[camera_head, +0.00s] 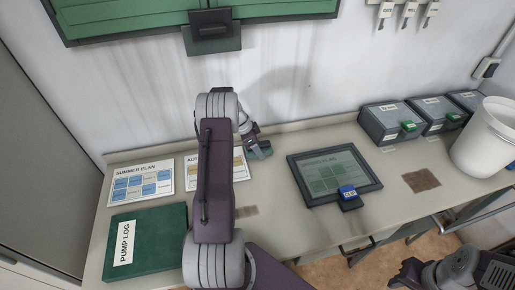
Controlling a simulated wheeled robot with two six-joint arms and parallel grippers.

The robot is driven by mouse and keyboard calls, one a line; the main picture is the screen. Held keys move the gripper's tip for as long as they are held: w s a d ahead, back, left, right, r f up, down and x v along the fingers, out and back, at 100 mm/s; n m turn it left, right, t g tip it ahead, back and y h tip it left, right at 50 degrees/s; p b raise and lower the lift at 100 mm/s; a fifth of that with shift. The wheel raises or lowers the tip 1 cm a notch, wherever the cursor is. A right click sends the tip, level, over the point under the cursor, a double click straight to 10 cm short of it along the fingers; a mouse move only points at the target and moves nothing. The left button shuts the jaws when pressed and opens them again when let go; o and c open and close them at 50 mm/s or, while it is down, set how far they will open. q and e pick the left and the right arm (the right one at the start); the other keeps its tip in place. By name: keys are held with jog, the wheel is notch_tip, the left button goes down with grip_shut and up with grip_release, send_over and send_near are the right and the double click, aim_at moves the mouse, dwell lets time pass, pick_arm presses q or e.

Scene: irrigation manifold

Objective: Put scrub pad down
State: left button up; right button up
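My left gripper (257,145) is at the end of the arm in the middle of the view, low over the back of the counter near the wall. A small grey-green piece, which looks like the scrub pad (261,151), is between its fingertips. The fingers partly hide it, and I cannot tell whether it touches the counter. My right gripper (402,273) is at the bottom right, in front of the counter and away from the pad. Its finger gap is not clear.
A brown patch (421,180) and a fainter one (246,211) mark the counter (275,225). A plan sheet (142,181) and green pump log (146,240) lie left.

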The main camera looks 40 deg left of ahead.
pick_arm(q)
jog(key=o, duration=0.3)
jog(key=shift+s+f, duration=0.1)
jog(key=shift+f, duration=0.3)
jog(key=shift+s+d, duration=0.15)
jog(key=shift+d, duration=0.05)
jog(key=shift+r+p, duration=0.2)
jog(key=shift+p, duration=0.1)
jog(key=v, duration=1.2)
jog(key=shift+w+a+r+p, duration=0.15)
jog(key=shift+w+r+p, duration=0.15)
jog(key=shift+w, duration=0.05)
jog(key=s+d+n+g+y, duration=0.1)
jog(key=s+d+n, duration=0.15)
jog(key=d, duration=0.65)
jog(key=s+d+n+g+y, duration=0.15)
jog(key=s+d, duration=0.25)
jog(key=d, duration=0.6)
jog(key=s+d+f+n, duration=0.2)
jog(key=s+d+n, duration=0.1)
jog(key=s+d, duration=0.5)
jog(key=s, duration=0.3)
jog(key=shift+f+n, duration=0.25)
jog(key=shift+n, duration=0.15)
